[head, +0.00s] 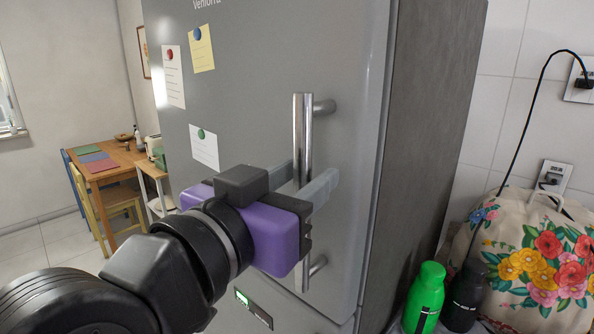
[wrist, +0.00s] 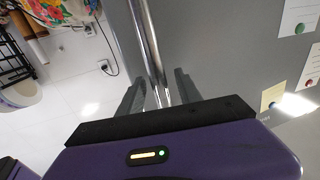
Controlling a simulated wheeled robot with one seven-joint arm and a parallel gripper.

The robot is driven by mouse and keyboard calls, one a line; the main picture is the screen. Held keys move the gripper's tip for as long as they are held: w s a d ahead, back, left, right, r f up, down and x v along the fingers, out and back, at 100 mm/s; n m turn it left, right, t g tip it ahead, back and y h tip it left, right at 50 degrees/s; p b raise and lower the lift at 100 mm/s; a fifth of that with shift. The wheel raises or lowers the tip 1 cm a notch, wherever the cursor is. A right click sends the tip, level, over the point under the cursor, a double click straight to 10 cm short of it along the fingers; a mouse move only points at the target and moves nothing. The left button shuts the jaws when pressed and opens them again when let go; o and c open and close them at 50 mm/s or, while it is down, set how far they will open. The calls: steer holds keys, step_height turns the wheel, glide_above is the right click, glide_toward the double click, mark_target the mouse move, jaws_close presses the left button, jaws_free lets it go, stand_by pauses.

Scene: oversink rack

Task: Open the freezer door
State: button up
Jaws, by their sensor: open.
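The grey fridge-freezer door (head: 255,110) fills the middle of the head view and looks closed. Its vertical silver bar handle (head: 302,140) runs along the right part of the door on two short mounts. My purple gripper (head: 308,180) is at the handle's lower half, with its fingers apart on either side of the bar. In the wrist view the handle (wrist: 146,40) passes between the two grey fingers of my gripper (wrist: 158,88). The fingers are open, with gaps to the bar; I cannot tell whether either touches it. My gripper hides part of the lower handle.
Notes with magnets (head: 203,48) are on the door. A green bottle (head: 424,298), a dark bottle (head: 465,295) and a floral bag (head: 540,250) stand close at the right. A wooden table (head: 110,160) and chair (head: 105,205) are at the far left, with free floor around them.

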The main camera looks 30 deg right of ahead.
steer(key=shift+c, duration=0.3)
jaws_close()
stand_by(1.2)
